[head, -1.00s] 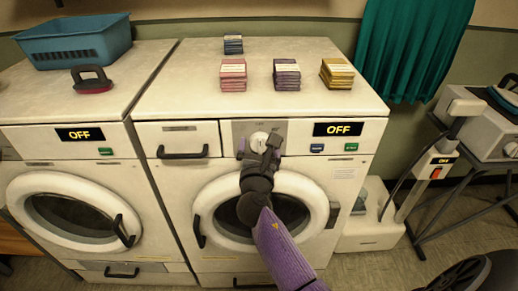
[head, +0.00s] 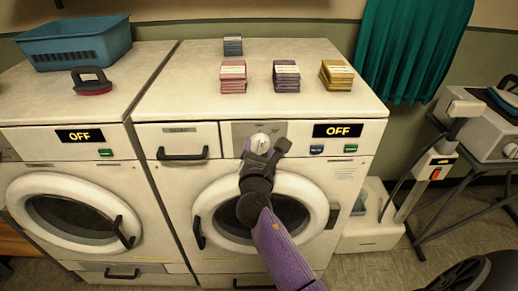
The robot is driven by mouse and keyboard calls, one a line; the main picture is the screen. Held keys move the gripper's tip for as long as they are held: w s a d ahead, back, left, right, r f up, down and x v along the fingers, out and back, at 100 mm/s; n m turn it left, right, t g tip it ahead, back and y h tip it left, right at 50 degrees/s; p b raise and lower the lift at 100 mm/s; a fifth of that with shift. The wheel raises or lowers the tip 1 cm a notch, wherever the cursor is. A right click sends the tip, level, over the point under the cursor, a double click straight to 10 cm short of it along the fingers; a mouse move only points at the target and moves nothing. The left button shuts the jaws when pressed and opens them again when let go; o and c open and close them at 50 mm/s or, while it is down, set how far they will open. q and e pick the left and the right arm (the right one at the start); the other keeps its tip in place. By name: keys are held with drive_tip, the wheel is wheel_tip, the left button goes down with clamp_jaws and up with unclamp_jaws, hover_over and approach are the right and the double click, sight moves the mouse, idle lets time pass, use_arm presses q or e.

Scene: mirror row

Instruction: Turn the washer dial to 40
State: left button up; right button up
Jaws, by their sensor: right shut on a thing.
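The washer (head: 350,110) is the right-hand white machine with a round door. Its dial (head: 260,140) is a pale knob on a grey panel at the front top, partly hidden by my gripper. My right gripper (head: 263,151), on a purple arm from below, is shut on the dial, with its dark fingers at the knob's lower side. The dial's markings are too small to read. My left gripper is not in view.
A blue and a green button (head: 350,148) sit under the display. A drawer handle (head: 183,154) is left of the dial. Several card stacks (head: 286,75) lie on top. A second machine (head: 75,160) stands at left, with a blue basket (head: 78,42) on it.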

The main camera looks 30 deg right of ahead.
drive_tip(key=m, duration=0.8)
drive_tip(key=shift+m+y, duration=0.4)
drive_tip(key=m, duration=0.4)
drive_tip(key=shift+y, duration=0.3)
drive_tip(key=shift+s+m, duration=0.1)
drive_tip(key=shift+m, duration=1.6)
drive_tip(key=shift+d, duration=0.1)
drive_tip(key=o, duration=1.2)
drive_tip(key=shift+r, duration=0.1)
